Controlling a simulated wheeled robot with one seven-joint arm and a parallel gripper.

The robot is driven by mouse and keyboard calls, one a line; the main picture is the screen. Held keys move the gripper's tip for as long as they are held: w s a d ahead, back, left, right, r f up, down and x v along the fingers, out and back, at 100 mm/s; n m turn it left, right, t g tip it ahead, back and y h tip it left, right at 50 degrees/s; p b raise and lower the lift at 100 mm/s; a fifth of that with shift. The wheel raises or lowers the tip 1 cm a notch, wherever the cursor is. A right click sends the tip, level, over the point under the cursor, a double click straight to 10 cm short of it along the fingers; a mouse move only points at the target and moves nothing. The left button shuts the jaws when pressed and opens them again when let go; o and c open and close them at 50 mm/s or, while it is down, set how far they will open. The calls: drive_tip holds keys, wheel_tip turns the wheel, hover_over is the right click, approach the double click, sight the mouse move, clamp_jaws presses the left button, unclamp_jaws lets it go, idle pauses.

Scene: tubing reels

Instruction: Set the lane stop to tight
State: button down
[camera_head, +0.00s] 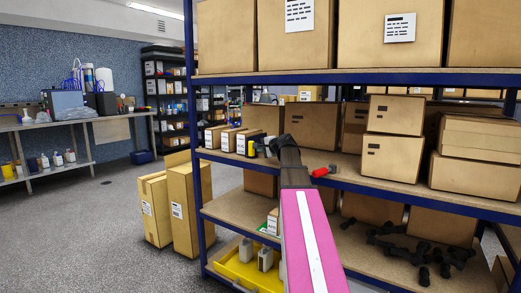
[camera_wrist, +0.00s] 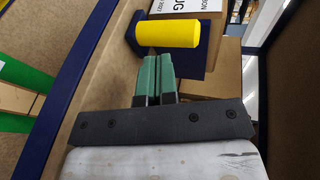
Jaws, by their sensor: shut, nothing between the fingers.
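A yellow cylindrical handle (camera_wrist: 168,35) on a dark blue mount (camera_wrist: 202,62) shows in the wrist view; it looks like the lane stop, though no setting mark is legible. In the head view the yellow part (camera_head: 251,149) is at the shelf's front edge, left of my arm. My gripper (camera_wrist: 157,58) is shut and empty. Its green-padded fingertips are just below the yellow handle in the wrist view; I cannot tell whether they touch it. In the head view my gripper (camera_head: 266,147) is beside the yellow part, partly hidden by my wrist.
A red cylinder (camera_head: 321,172) sits at the same shelf edge, right of my arm. Labelled small boxes (camera_head: 228,138) stand to the left, and larger cartons (camera_head: 393,157) to the right. A blue upright (camera_head: 191,80) bounds the rack's left end. The left floor is open.

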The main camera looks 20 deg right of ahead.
drive_tip(key=v, duration=1)
drive_tip(key=t+y, duration=0.1)
drive_tip(key=t, duration=0.2)
approach(250, 156)
drive_tip(key=w+r, duration=0.1)
drive_tip(key=w, duration=0.1)
drive_tip(key=w+r, duration=0.1)
drive_tip(key=w, duration=0.1)
drive_tip(key=w+r, duration=0.2)
drive_tip(key=shift+w+a, duration=0.2)
drive_tip(key=shift+a, duration=0.15)
drive_tip(key=shift+w+a, duration=0.1)
drive_tip(key=w+a, duration=0.1)
drive_tip(key=w, duration=0.1)
drive_tip(key=w+a, duration=0.1)
drive_tip(key=a, duration=0.1)
drive_tip(key=shift+w, duration=0.35)
drive_tip(key=shift+d, duration=0.1)
drive_tip(key=shift+s, duration=0.15)
